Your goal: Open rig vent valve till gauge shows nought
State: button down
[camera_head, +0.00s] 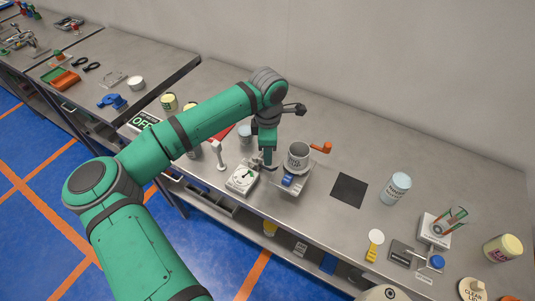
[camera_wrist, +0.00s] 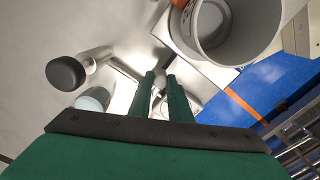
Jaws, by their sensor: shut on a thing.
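The rig stands on the steel bench, with a grey open-topped pot (camera_head: 298,157), a blue part (camera_head: 288,181) and an orange handle (camera_head: 321,148). A white dial gauge (camera_head: 242,179) lies just left of it; its needle is too small to read. My gripper (camera_head: 267,164) is low between gauge and pot. In the wrist view my gripper (camera_wrist: 163,84) is shut on a small pale piece (camera_wrist: 158,77), apparently the vent valve's handle, mostly hidden by the fingers. The pot (camera_wrist: 213,35) is close by at upper right. How far the valve is turned cannot be seen.
A black mat (camera_head: 349,190) and a light blue jar (camera_head: 395,187) are to the right. The bench behind the pot is clear.

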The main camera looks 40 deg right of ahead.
jog(key=n, duration=0.1)
jog(key=w+d+n, duration=0.1)
jog(key=n, duration=0.1)
jog(key=shift+d, duration=0.1)
jog(key=n, duration=0.1)
jog(key=w+n, duration=0.1)
jog(key=n, duration=0.1)
jog(key=d+n, duration=0.1)
jog(key=n, duration=0.1)
jog(key=shift+w, duration=0.25)
jog(key=shift+w+n, duration=0.35)
jog(key=shift+n, duration=0.55)
jog(key=c, duration=1.6)
grip_release()
jog(key=shift+c, duration=0.2)
jog(key=shift+r, duration=0.15)
notch_tip(320, 180, up, 11)
jog(key=shift+f, duration=0.2)
jog(key=shift+w, duration=0.1)
